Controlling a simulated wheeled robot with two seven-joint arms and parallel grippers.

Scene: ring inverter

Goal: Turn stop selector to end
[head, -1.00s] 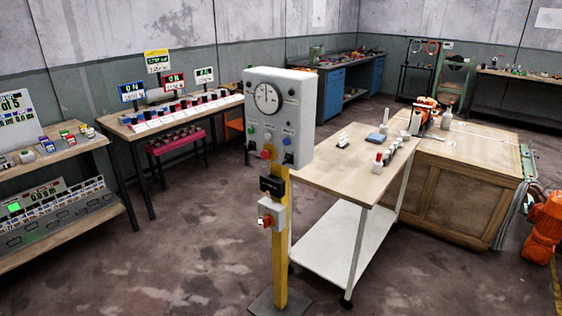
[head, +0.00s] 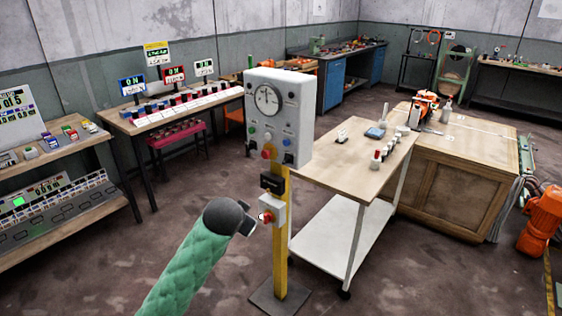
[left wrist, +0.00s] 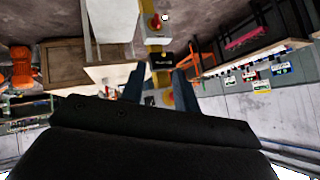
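A grey control box (head: 279,115) with a round dial, small coloured knobs and a red knob on yellow (head: 268,152) tops a yellow post. Below a black labelled box (head: 272,183), a small grey box (head: 272,212) carries another red knob (head: 265,216). No readable label shows which is the stop selector. My left gripper (head: 247,222) is just left of the lower box; contact cannot be told. In the upside-down left wrist view its fingers (left wrist: 160,76) are apart and empty, with the lower red knob (left wrist: 155,22) beyond their tips. My right gripper is out of view.
A wooden-topped cart (head: 365,165) stands close to the right of the post, with small items on top. A bench with displays (head: 150,120) and a left shelf unit (head: 60,150) stand farther left. The floor in front is clear.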

